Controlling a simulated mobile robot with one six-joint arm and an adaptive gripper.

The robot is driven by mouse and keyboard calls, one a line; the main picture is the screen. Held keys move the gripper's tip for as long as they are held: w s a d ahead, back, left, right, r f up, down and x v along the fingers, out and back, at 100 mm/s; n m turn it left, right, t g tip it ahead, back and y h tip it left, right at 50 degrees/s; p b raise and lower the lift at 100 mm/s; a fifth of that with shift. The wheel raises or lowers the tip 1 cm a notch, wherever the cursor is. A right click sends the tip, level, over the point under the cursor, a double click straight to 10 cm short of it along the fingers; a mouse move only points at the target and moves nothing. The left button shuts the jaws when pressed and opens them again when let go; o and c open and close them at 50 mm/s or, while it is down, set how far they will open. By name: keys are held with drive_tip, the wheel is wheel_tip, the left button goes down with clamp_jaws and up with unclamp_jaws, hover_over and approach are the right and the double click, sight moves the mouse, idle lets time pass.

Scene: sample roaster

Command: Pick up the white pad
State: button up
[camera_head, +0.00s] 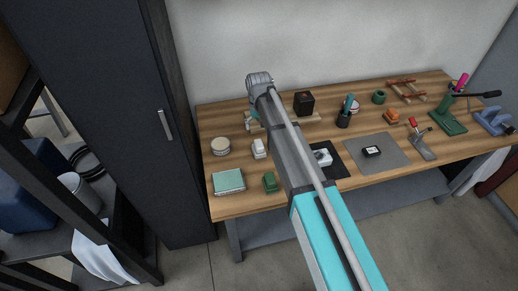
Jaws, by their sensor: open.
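A small white block-like item (259,149) stands on the left part of the wooden workbench (240,206), just left of my arm. It may be the white pad, but it is too small to tell. Another white item (323,157) sits on a black mat (336,168), right of my arm. My arm crosses the middle of the picture, over the bench, and hides part of its surface.
A round beige item (221,146), a teal-topped stack (229,181) and a green block (270,182) are near the left white item. A grey mat (377,152), a green press (447,121) and several tools fill the right. A dark cabinet (125,120) stands left.

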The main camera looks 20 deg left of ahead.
sight(259, 144)
drive_tip(key=shift+f, duration=0.1)
wheel_tip(259, 144, down, 8)
drive_tip(key=b, duration=0.8)
drive_tip(key=shift+f+b, duration=0.2)
drive_tip(key=shift+b, duration=0.1)
drive_tip(key=shift+f, duration=0.15)
drive_tip(key=shift+w+f+b, duration=0.15)
drive_tip(key=shift+f+b, duration=2.3)
drive_tip(key=shift+b, duration=0.15)
drive_tip(key=shift+r, duration=0.1)
drive_tip(key=c, duration=1.2)
drive_tip(key=shift+c, duration=0.2)
drive_tip(key=shift+r+p, duration=0.2)
drive_tip(key=shift+p, duration=0.15)
